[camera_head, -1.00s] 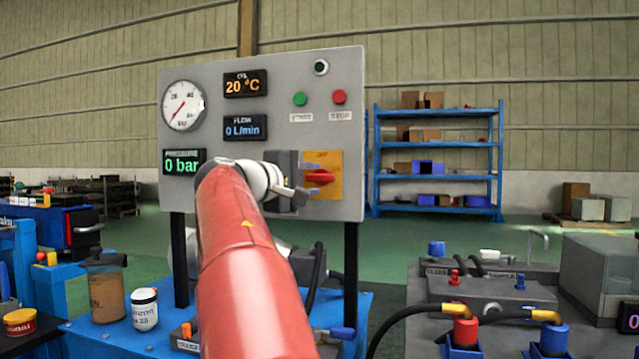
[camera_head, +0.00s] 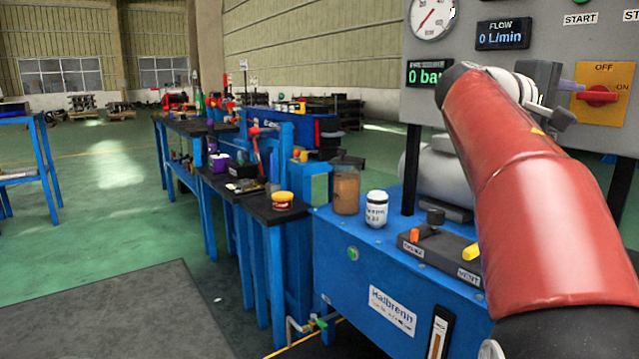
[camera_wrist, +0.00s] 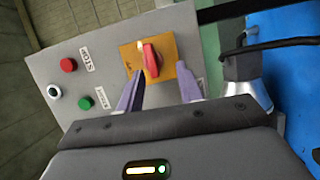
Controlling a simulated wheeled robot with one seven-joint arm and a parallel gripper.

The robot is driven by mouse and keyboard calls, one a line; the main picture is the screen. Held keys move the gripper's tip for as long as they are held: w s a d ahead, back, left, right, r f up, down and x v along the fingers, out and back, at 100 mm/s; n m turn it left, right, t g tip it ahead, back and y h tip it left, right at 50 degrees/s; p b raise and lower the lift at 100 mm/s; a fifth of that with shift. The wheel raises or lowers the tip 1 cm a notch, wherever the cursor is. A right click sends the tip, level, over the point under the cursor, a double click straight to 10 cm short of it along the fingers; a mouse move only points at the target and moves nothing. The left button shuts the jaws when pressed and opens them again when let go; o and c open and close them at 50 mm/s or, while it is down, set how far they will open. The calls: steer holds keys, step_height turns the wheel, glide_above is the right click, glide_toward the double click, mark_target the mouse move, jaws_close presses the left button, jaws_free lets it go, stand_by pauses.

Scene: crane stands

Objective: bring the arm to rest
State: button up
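My gripper (camera_head: 572,100) is in front of the grey control panel (camera_head: 545,65), beside the orange switch plate (camera_head: 612,115) with its red knob (camera_head: 598,96). The knob lies level, in line with the ON label. In the wrist view my gripper (camera_wrist: 160,90) is open. Its two grey-violet fingers stand apart with nothing between them. The red knob (camera_wrist: 150,61) shows beyond the fingertips, apart from them as far as I can tell. My red arm reaches up to the panel from the lower right of the head view.
A blue bench (camera_head: 350,290) carries a brown jar (camera_head: 346,190), a white jar (camera_head: 376,210) and a valve block (camera_head: 440,250). Another blue workbench (camera_head: 265,212) with tools and a yellow tub (camera_head: 283,200) stands left. Green floor (camera_head: 110,220) is free further left.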

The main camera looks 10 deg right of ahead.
steer(key=s+a+f+t+y+p, duration=0.1)
steer(key=s+a+f+y, duration=0.4)
steer(key=a+f, duration=0.5)
steer(key=s+a+f+t+y+p, duration=0.1)
steer(key=s+a+f+y, duration=0.5)
steer(key=a+f, duration=0.5)
steer(key=s+a+f+m+t+y+p, duration=0.1)
steer(key=s+a+f+y+p, duration=0.1)
steer(key=s+a+f+y, duration=0.4)
steer(key=a+f, duration=0.4)
steer(key=f, duration=0.5)
steer(key=shift+a+f+t, duration=0.15)
steer(key=shift+a+t, duration=0.05)
steer(key=shift+t, duration=0.2)
steer(key=shift+c, duration=0.5)
